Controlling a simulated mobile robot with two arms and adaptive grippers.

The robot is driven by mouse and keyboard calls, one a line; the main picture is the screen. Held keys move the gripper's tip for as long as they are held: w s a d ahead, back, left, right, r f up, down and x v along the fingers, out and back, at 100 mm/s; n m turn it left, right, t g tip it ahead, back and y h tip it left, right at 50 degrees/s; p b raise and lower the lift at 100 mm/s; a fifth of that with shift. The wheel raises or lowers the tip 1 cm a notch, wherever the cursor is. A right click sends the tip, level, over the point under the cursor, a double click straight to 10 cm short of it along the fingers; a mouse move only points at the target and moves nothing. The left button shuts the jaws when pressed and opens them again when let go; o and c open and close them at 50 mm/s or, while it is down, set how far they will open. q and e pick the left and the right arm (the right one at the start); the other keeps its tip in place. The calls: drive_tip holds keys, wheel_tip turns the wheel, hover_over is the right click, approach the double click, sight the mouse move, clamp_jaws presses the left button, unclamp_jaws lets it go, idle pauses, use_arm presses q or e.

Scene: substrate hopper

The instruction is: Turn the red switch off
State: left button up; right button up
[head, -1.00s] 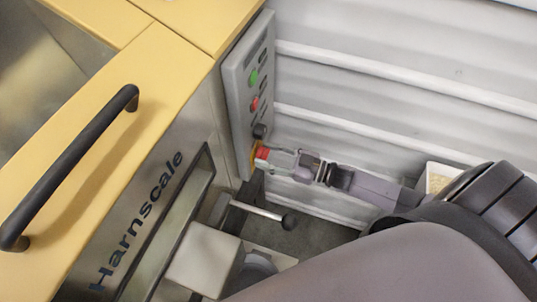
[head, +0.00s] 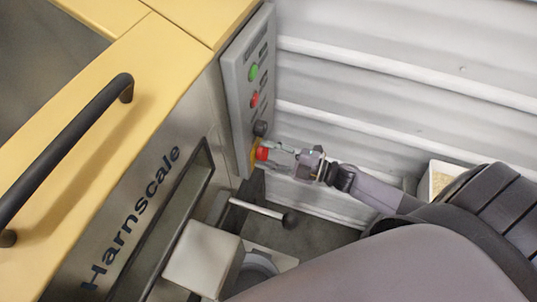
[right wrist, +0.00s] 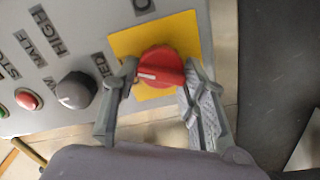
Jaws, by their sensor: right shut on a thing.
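The red switch (head: 262,154) is a round knob on a yellow plate (right wrist: 185,30) at the lower end of the grey control panel (head: 238,85). In the right wrist view the red switch (right wrist: 161,66) has a white mark on its left side, pointing left in the picture. My right gripper (head: 272,155) reaches in from the right. In the wrist view, the right gripper (right wrist: 161,70) has one finger on each side of the knob and is shut on it. The lettering beside the yellow plate is only partly readable. My left gripper is not in view.
A black knob (head: 260,128), a red button (head: 254,99) and a green button (head: 253,72) sit above the switch. A lever with a black ball (head: 289,220) sticks out below. A ribbed white wall (head: 400,80) stands behind, with a small white container (head: 436,178) at right.

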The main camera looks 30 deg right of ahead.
drive_tip(key=n+b, duration=0.1)
drive_tip(key=n, duration=0.1)
drive_tip(key=n+b, duration=0.1)
drive_tip(key=n, duration=0.2)
drive_tip(key=shift+f+n, duration=0.2)
drive_tip(key=shift+n, duration=0.1)
idle(0.5)
drive_tip(key=o, duration=1.2)
drive_tip(key=shift+c, duration=0.2)
drive_tip(key=shift+r, duration=0.1)
drive_tip(key=v, duration=1.2)
